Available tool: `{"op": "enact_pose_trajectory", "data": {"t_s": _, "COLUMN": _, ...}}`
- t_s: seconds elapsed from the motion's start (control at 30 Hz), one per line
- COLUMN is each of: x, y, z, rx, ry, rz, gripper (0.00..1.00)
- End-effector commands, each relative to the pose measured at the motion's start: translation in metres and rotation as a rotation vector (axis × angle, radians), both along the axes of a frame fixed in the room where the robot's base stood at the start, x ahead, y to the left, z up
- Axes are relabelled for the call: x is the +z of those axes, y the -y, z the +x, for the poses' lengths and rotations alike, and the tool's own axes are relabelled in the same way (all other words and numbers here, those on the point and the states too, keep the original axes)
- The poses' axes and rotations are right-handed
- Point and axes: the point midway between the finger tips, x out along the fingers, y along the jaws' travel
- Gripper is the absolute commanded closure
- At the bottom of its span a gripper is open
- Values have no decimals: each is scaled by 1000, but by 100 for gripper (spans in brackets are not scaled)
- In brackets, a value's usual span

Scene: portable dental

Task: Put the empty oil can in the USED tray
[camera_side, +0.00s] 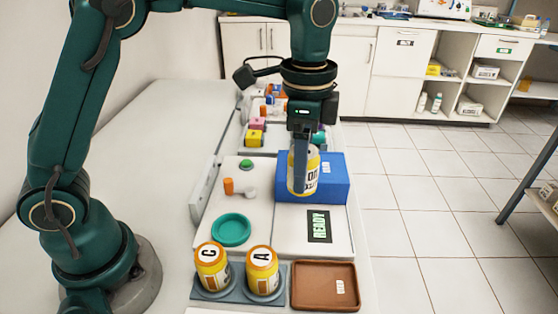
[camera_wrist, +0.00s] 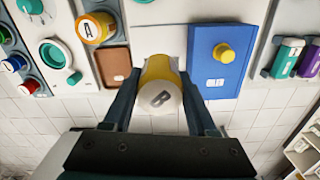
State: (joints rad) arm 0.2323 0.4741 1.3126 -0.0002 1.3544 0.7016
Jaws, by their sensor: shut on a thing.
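My gripper (camera_side: 301,160) is shut on a yellow can (camera_side: 311,180) with a white printed label, held roughly upright. In the wrist view its pale end marked B (camera_wrist: 158,98) faces the camera, between my two fingers (camera_wrist: 158,80). In the side view a finger hides part of the can, which appears in front of the blue box (camera_side: 335,185); I cannot tell the gap beneath it. A shallow brown tray (camera_side: 300,302) lies at the front right with a small label too small to read. It also shows in the wrist view (camera_wrist: 115,68), and looks empty.
Cans C (camera_side: 211,268) and A (camera_side: 263,271) stand in a grey holder (camera_side: 238,297) left of the tray. A pale plate marked READY (camera_side: 290,215) lies between box and tray. A teal ring (camera_side: 231,230) and orange knob (camera_side: 228,187) sit on the left panel.

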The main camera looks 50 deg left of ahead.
Motion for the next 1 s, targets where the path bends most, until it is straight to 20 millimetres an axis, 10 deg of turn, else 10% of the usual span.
{"op": "enact_pose_trajectory", "data": {"t_s": 0.33, "x": -34, "y": 96, "z": -36, "rx": -315, "ry": -1, "rz": 0, "gripper": 100}}
{"op": "enact_pose_trajectory", "data": {"t_s": 1.0, "x": -79, "y": 106, "z": -46, "rx": -356, "ry": -2, "rz": 1, "gripper": 100}}
